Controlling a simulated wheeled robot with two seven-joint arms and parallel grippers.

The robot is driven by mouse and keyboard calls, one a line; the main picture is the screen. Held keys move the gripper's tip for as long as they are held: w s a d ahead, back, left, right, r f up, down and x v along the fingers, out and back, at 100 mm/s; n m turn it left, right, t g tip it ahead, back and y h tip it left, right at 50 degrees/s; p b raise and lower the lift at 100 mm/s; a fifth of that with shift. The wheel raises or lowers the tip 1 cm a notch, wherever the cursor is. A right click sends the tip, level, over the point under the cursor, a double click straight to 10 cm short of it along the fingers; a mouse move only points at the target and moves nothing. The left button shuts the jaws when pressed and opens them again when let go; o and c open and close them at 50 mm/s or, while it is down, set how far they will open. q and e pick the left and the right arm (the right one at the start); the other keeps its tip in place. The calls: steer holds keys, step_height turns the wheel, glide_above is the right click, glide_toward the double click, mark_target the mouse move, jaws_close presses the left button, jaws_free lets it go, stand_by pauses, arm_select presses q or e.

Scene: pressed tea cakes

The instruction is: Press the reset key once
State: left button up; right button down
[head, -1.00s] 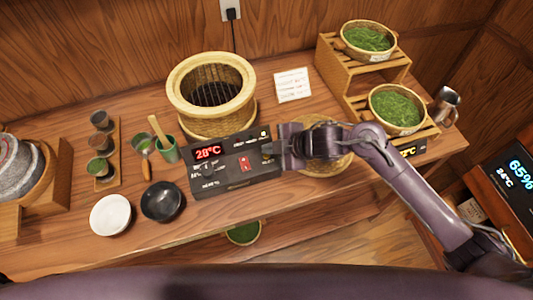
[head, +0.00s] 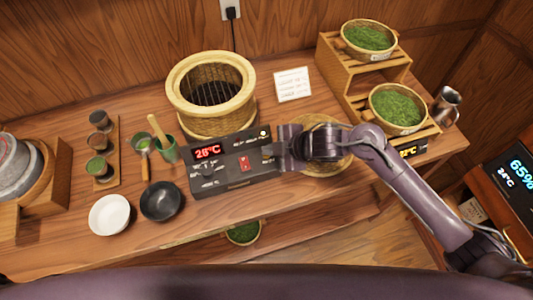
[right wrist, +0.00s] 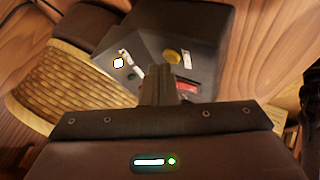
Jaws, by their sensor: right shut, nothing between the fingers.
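The control box (head: 232,178) is dark grey, with a red 28°C display (head: 207,152), a red switch (head: 244,163) and a knob (head: 207,170). My right gripper (head: 272,153) is shut and empty at the box's right end. In the right wrist view its fingers (right wrist: 170,76) point at the panel (right wrist: 205,50), between a yellow round part (right wrist: 172,56) and the red switch (right wrist: 188,88). A white lit spot (right wrist: 118,63) is nearby. I cannot read which part is the reset key, or tell whether the fingertips touch. My left gripper is not in view.
A woven burner (head: 211,95) stands behind the box, and a flat basket (head: 330,168) lies under my right gripper. White (head: 109,214) and black (head: 161,201) bowls sit at front left. A wooden rack (head: 345,75) with leaf baskets stands at the right.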

steer(key=shift+f, duration=0.4)
stand_by(0.5)
steer(key=shift+r, duration=0.1)
steer(key=shift+r+p, duration=0.6)
steer(key=shift+r, duration=0.15)
step_height(320, 180, up, 5)
steer(key=p, duration=0.5)
stand_by(0.4)
stand_by(0.5)
